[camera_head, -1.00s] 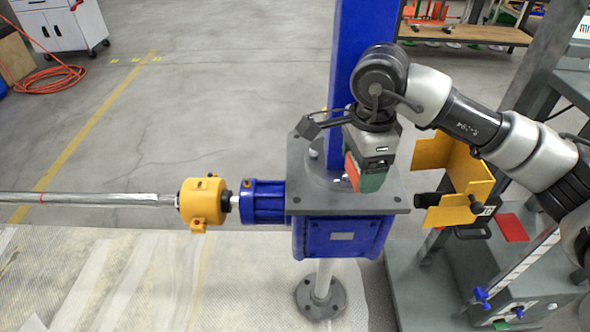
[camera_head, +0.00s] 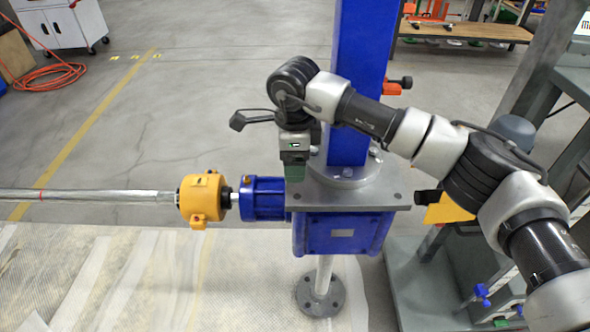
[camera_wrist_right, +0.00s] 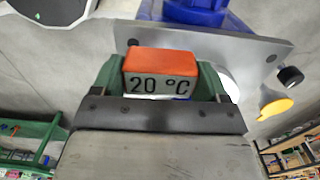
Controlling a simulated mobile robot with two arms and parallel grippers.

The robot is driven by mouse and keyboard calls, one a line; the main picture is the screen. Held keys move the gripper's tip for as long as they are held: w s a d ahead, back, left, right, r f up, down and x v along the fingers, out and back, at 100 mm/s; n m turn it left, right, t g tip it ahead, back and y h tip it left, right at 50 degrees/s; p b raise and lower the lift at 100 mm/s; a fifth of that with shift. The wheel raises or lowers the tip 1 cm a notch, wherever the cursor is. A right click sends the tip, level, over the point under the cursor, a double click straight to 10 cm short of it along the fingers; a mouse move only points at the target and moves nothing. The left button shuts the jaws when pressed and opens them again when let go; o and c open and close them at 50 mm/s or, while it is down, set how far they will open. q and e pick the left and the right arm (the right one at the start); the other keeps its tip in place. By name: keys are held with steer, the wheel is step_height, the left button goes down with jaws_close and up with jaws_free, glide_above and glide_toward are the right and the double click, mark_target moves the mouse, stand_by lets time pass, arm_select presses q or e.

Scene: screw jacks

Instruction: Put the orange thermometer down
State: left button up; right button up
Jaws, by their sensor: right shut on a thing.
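My right gripper (camera_head: 293,175) is over the left rear edge of the grey top plate (camera_head: 385,198) of the blue screw jack (camera_head: 343,232). In the right wrist view its green fingers (camera_wrist_right: 160,68) are shut on the orange thermometer (camera_wrist_right: 160,88), a small block with an orange top and a grey face reading "20 °C". In the head view the thermometer is hidden by the gripper and wrist. I cannot tell whether it touches anything besides the fingers. My left gripper is not in view.
A blue column (camera_head: 358,60) rises from the plate, with a red-orange part (camera_head: 392,88) at its right. A yellow coupling (camera_head: 201,198) joins a long shaft (camera_head: 90,196) at left. A yellow bracket (camera_head: 448,210) stands right, partly behind my arm.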

steer(key=shift+f, duration=1.85)
steer(key=shift+f, duration=0.1)
steer(key=o, duration=1)
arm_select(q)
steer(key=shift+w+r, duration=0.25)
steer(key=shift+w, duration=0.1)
